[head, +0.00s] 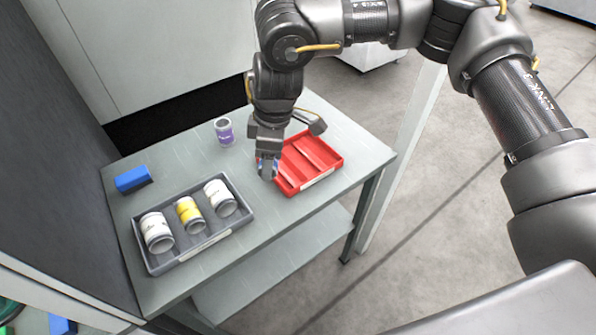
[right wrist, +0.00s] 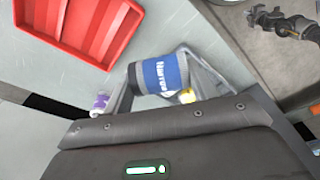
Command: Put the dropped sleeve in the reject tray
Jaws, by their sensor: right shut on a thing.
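My right gripper (head: 267,167) is shut on a sleeve with a blue label (right wrist: 166,74), which lies between its fingers in the right wrist view. In the head view the gripper hides most of this sleeve. It is just left of the red tray (head: 336,163), low over the table; whether the sleeve touches the table, I cannot tell. The red tray has long compartments, looks empty, and also shows in the right wrist view (right wrist: 103,55). A dark jointed arm, apparently my left, shows small at that view's upper right; its gripper (right wrist: 257,17) is too small to read.
A grey tray (head: 192,252) at the front left holds two white sleeves and a yellow one. A purple-labelled sleeve (head: 224,131) stands behind, and a blue block (head: 133,179) lies at the left. The table (head: 290,217) is clear in front of the red tray.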

